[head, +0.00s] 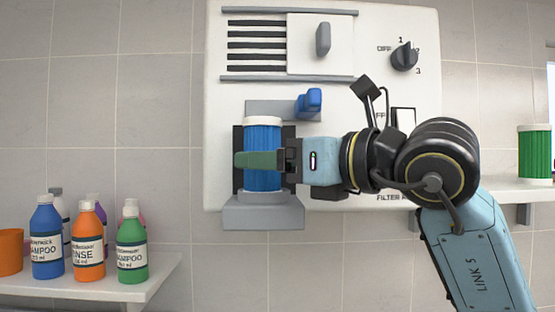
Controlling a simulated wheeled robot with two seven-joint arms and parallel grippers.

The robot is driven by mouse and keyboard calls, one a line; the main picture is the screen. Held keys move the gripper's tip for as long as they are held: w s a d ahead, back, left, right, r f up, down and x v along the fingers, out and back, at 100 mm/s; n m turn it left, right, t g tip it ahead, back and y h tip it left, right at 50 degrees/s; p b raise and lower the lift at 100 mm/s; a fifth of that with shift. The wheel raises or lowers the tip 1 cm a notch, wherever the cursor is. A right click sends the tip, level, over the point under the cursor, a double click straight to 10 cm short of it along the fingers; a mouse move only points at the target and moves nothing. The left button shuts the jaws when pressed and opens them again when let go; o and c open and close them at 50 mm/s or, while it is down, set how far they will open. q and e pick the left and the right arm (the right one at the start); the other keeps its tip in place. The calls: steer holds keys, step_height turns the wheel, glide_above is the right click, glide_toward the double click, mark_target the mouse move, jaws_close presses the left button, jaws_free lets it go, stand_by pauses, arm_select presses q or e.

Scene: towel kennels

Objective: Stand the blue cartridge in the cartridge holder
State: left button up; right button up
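The blue cartridge (262,132) is a ribbed upright cylinder with a pale top. It stands in the grey cartridge holder (262,212) on the white wall panel, its lower end at the holder's base; I cannot tell whether it bears fully on it. My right gripper (256,160) comes in from the right at the cartridge's mid-height and looks shut on it. One green finger lies across the cartridge's front; the other finger is hidden behind it. My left gripper is not in view.
A blue lever (309,101) sits just above right of the cartridge. The panel (340,90) also carries a sliding vent cover (304,43) and a dial (404,57). Several bottles (88,240) stand on the lower left shelf. A green cartridge (534,151) stands on the right shelf.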

steer(key=b+v, duration=0.3)
steer(key=v, duration=1)
